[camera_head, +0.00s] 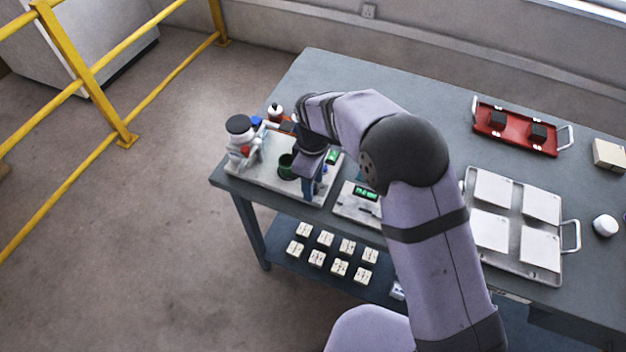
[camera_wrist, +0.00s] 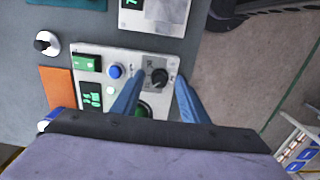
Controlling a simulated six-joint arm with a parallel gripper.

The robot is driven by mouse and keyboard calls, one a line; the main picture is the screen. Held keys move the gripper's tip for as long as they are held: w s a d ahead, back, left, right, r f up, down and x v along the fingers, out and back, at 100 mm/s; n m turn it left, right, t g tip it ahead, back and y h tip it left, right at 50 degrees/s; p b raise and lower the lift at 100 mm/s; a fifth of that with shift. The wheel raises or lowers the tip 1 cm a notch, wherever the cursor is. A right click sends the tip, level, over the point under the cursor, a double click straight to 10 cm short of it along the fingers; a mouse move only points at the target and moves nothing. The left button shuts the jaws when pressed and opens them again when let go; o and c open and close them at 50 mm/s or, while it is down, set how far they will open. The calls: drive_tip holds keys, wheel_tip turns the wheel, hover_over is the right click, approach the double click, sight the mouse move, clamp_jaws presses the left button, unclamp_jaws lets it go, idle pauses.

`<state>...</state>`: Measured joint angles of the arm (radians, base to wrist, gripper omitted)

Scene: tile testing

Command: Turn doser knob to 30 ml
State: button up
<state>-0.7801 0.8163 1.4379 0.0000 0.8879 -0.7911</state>
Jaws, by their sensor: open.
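The black doser knob (camera_wrist: 158,77) sits on a grey dial plate at the right side of the light doser panel (camera_wrist: 118,65) in the wrist view. Its scale marks are too small to read. My gripper (camera_wrist: 160,76) is open, with its two blue fingers on either side of the knob and a gap visible around it; contact cannot be told. In the head view my gripper (camera_head: 312,185) is over the right part of the doser station's base (camera_head: 262,180), and the knob is hidden. A small display with green digits (camera_wrist: 92,95) shows on the panel; its reading is unclear.
A blue button (camera_wrist: 116,71) sits left of the knob. A green cup (camera_head: 287,165) and a white dispenser with a black cap (camera_head: 240,140) stand close to my gripper. A second device with a green display (camera_head: 362,195) stands to the right. A tile tray (camera_head: 513,262) lies farther right.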

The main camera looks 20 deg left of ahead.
clamp_jaws()
drive_tip(key=shift+m, duration=0.3)
drive_tip(key=m, duration=0.8)
drive_tip(key=shift+m+b, duration=0.4)
drive_tip(key=m, duration=0.4)
drive_tip(key=shift+r+m, duration=0.1)
drive_tip(key=shift+m, duration=2.1)
